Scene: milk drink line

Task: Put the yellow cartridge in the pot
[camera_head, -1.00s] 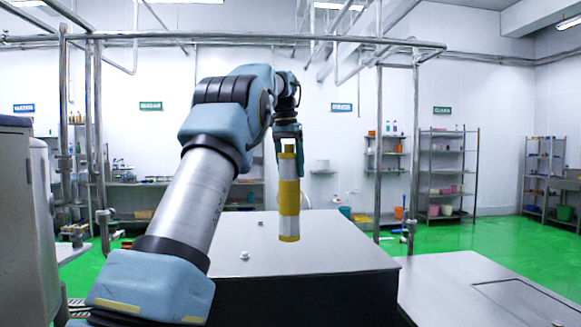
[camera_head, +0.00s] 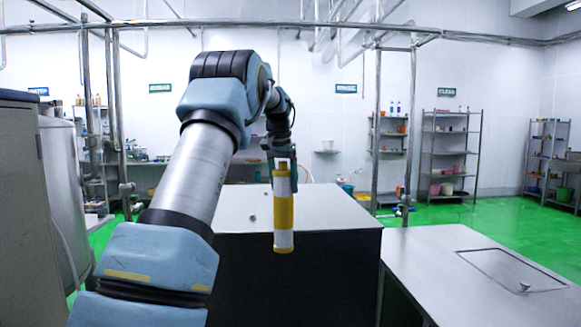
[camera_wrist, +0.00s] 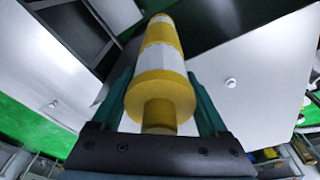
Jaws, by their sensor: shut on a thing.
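The yellow cartridge (camera_head: 283,212) is a cylinder with yellow and white bands. It hangs upright from my gripper (camera_head: 281,160), in front of the steel-topped dark block in the head view. In the wrist view the cartridge (camera_wrist: 160,75) lies between the two green fingers of my gripper (camera_wrist: 160,112), which is shut on its narrow yellow end. A hatch-like lid (camera_head: 512,270) with a small knob is set in the steel counter at the right. I cannot tell whether this is the pot's lid; no open pot is visible.
The dark block with a steel top (camera_head: 330,208) stands just behind the cartridge. A lower steel counter (camera_head: 425,250) is at the right. A grey cabinet (camera_head: 22,200) and a tank stand at the left. Racks (camera_head: 447,150) and green floor lie behind.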

